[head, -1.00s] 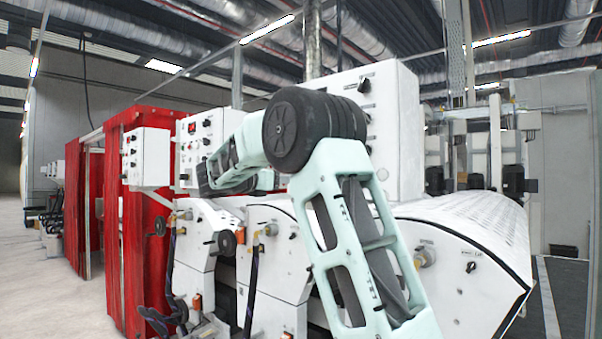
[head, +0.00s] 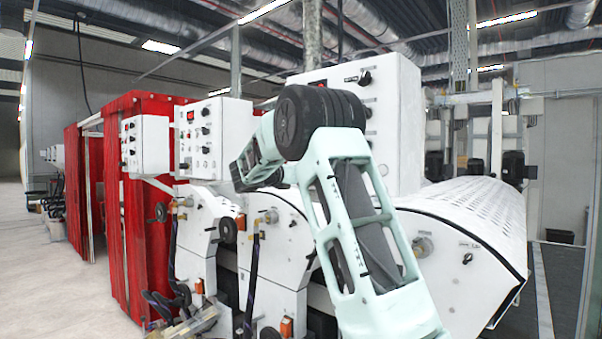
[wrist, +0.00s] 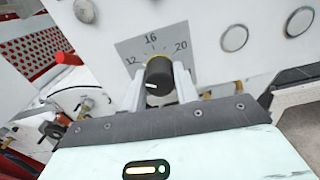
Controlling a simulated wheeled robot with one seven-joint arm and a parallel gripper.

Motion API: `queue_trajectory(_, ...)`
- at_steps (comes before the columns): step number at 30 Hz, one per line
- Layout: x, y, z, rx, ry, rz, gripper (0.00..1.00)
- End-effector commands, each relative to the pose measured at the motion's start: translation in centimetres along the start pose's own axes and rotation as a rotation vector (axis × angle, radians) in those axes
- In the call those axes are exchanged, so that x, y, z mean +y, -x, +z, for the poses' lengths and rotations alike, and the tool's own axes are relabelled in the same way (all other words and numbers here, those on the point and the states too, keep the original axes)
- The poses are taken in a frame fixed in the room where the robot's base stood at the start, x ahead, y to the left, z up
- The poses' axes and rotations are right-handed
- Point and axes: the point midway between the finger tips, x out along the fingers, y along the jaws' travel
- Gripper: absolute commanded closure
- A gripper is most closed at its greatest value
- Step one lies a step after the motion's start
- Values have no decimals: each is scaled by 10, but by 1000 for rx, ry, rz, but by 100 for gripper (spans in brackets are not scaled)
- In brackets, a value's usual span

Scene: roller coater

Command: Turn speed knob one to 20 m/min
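A dark round speed knob (wrist: 158,76) with a white pointer mark stands on a grey scale plate (wrist: 135,49) marked 12, 16 and 20 in the wrist view. The mark points to the lower left, on the 12 side of the dial. My gripper (wrist: 160,88) has its pale fingers apart, one on each side of the knob. I cannot tell whether they touch it. In the head view my forearm hides the gripper and knob.
White control boxes (head: 146,144) and another panel (head: 221,130) stand at the left, beside red curtains (head: 150,240). A large white cabinet (head: 397,120) stands behind my arm. A rounded white cover (head: 480,215) is at the right. Open floor (head: 40,280) lies at the left.

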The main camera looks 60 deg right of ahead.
Motion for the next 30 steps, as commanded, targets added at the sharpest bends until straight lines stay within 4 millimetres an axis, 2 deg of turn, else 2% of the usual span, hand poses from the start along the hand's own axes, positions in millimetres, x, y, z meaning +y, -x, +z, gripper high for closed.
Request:
queue_trajectory(1,0,0,0,0,0,0,88)
queue_trajectory(2,0,0,0,0,0,0,93)
queue_trajectory(14,0,1,-3,-1,-56,1,93)
queue_trajectory(20,0,2,-6,-3,-182,2,93)
queue_trajectory(30,0,1,-7,-3,-494,3,93)
